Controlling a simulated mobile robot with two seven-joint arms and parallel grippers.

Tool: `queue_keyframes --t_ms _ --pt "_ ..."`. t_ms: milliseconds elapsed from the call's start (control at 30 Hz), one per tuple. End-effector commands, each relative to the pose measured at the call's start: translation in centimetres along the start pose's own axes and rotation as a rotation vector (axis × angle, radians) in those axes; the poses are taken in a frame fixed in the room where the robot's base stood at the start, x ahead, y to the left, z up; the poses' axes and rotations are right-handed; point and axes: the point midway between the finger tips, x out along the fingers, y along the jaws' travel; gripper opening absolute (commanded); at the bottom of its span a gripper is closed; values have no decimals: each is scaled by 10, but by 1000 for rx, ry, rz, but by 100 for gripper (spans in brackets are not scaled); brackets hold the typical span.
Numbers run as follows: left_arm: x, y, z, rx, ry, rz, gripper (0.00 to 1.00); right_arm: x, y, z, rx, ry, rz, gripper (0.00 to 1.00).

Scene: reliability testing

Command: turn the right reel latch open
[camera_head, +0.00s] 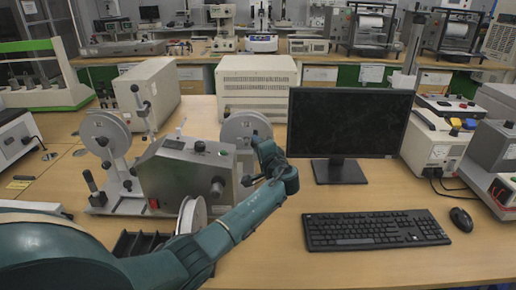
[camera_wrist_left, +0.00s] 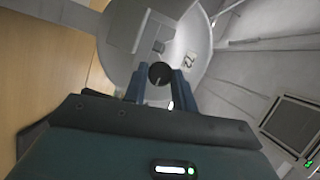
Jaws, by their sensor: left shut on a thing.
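The machine (camera_head: 185,170) is a grey metal box on the bench with a pale round reel (camera_head: 103,133) at its left and another, the right reel (camera_head: 246,125), behind its right side. My left gripper (camera_head: 248,180) is at the machine's right side, in front of the right reel. In the left wrist view my left gripper (camera_wrist_left: 161,85) is shut on a dark round latch knob (camera_wrist_left: 160,73), with the grey reel disc (camera_wrist_left: 197,40) behind it. The latch is hidden by my gripper in the head view. My right gripper is in neither view.
A monitor (camera_head: 347,120), keyboard (camera_head: 375,230) and mouse (camera_head: 461,219) are right of my left arm. A cream equipment box (camera_head: 255,80) stands behind the right reel. Another white reel (camera_head: 192,214) sits low at the machine's front, close to my forearm.

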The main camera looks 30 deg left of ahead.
Motion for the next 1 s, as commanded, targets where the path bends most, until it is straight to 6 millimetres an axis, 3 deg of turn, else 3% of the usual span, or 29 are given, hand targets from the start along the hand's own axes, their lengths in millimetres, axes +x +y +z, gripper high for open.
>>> queue_keyframes --t_ms 367,400,633,1000 --pt "0 0 0 8 0 -2 4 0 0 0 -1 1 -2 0" --pt "0 0 0 7 0 -2 29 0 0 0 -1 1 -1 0" --pt "0 0 0 6 0 -2 48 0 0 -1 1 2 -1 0" --pt "-8 1 0 4 3 -1 49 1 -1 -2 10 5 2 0"
